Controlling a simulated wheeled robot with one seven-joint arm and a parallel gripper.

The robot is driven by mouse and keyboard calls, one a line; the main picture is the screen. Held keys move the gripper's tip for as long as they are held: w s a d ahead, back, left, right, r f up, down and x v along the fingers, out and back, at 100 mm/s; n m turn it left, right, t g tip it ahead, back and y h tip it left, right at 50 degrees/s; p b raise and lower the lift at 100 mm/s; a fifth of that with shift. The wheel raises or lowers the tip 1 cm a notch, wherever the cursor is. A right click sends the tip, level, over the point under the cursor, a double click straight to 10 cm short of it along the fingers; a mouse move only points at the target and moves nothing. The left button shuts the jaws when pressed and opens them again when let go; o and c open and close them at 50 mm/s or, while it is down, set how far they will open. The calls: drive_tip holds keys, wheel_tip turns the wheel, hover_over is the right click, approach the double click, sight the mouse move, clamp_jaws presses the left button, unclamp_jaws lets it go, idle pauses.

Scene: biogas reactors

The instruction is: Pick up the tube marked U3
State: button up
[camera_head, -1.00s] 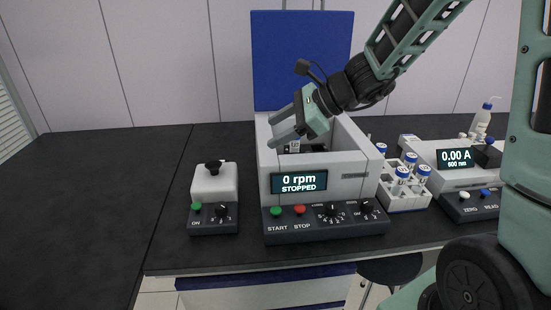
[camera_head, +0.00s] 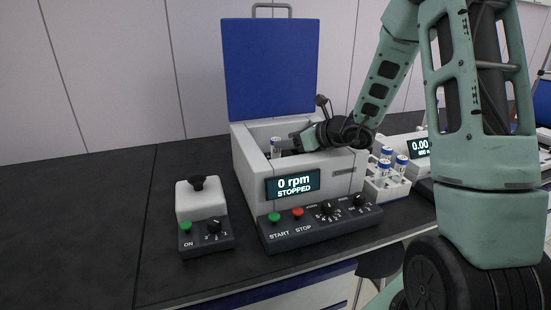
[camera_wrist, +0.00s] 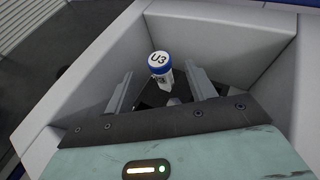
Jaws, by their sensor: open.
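The tube marked U3 (camera_wrist: 160,66) has a white cap top with a blue rim and stands inside the open centrifuge. It also shows in the head view (camera_head: 275,147), near the left inside of the chamber. My gripper (camera_wrist: 162,90) is open in the wrist view, one finger on each side of the tube and apart from it. In the head view my wrist reaches into the centrifuge (camera_head: 250,165) from the right, and the fingers are mostly hidden. The tube's lower part and its seat are hard to make out.
The centrifuge's blue lid (camera_head: 268,70) stands open behind the chamber; its display (camera_head: 293,184) reads 0 rpm, STOPPED. Pale chamber walls surround my gripper. A small mixer (camera_head: 200,200) stands at left, and a white rack (camera_head: 392,188) with several blue-capped tubes at right. The bench's left is clear.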

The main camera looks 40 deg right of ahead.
drive_tip(key=shift+w+a+f, duration=0.15)
drive_tip(key=shift+w, duration=0.25)
drive_tip(key=p+x, duration=0.1)
drive_tip(key=x, duration=0.5)
drive_tip(key=shift+w+a+f, duration=0.1)
drive_tip(key=shift+w, duration=0.2)
drive_tip(key=c, duration=1)
